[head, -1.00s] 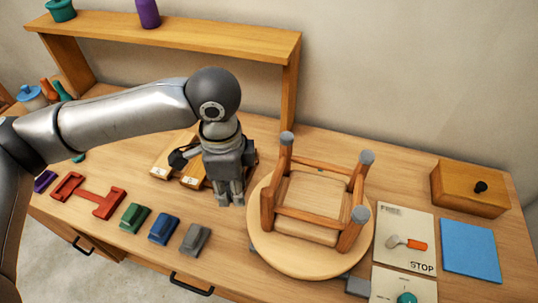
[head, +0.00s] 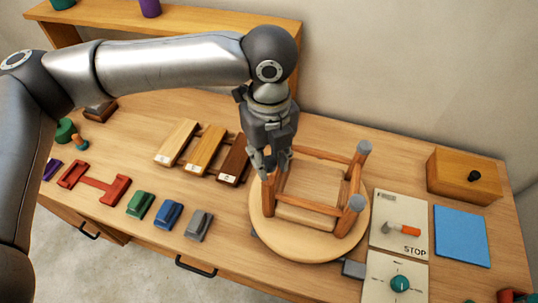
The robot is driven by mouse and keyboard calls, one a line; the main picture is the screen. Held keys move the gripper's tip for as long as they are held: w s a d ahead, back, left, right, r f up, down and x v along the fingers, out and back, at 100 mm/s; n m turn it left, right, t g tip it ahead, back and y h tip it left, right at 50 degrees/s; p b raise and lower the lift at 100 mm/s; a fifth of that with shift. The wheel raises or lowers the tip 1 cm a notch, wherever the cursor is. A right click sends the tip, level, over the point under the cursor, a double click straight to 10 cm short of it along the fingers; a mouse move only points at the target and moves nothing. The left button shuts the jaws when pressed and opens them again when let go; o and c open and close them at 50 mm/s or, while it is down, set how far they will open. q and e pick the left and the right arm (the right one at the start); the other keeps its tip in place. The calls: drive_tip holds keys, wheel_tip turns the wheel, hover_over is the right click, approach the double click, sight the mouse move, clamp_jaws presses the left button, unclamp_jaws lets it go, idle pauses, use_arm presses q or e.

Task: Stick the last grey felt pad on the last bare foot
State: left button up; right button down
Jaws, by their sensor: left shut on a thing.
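An upside-down wooden stool (head: 308,236) lies on its round seat on the bench, legs up. The near left leg (head: 271,200) stands just under my left gripper (head: 268,168). The far left foot is hidden behind my gripper. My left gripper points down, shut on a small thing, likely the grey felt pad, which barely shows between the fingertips. Its fingertips are at the top of the near left leg; I cannot tell whether they touch. My right gripper is not in view.
Three wooden blocks (head: 205,150) lie left of the stool; green, blue and grey (head: 199,225) blocks sit in front. A FREE/STOP panel (head: 388,212), a dial panel (head: 378,290), a blue mat (head: 462,235) and a wooden box (head: 462,168) are to the right. A shelf (head: 200,22) stands behind.

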sight(269, 181)
use_arm(q)
drive_tip(key=shift+f+b, duration=1.75)
drive_tip(key=shift+b, duration=0.25)
drive_tip(key=shift+f, duration=0.75)
drive_tip(key=shift+p, duration=0.65)
drive_tip(key=shift+f, duration=0.2)
drive_tip(key=o, duration=0.7)
drive_tip(key=shift+o, duration=0.4)
